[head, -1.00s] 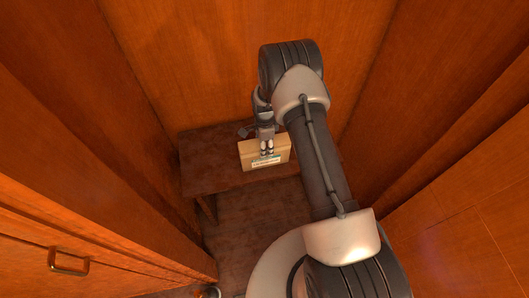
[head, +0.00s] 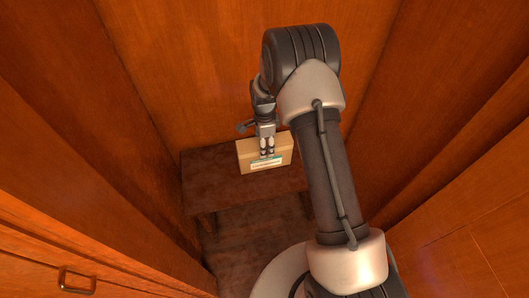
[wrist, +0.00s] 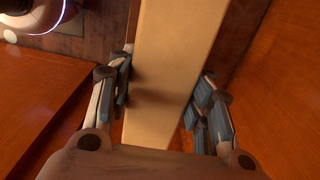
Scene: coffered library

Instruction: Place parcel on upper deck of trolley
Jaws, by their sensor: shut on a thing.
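The parcel (head: 249,158) is a tan box with a white and green label on its front. My gripper (head: 267,152) is shut on it from above, and the parcel appears raised over a dark wooden table. In the wrist view the parcel (wrist: 172,75) fills the space between the fingers of my gripper (wrist: 160,100), one on each side. The parcel's underside is hidden. No trolley shows in these frames.
The dark wooden table (head: 214,180) stands against the back panel in a narrow wood-panelled recess. Its left part is bare. Wooden panels close in on both sides. A drawer front with a metal handle (head: 77,281) is at lower left.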

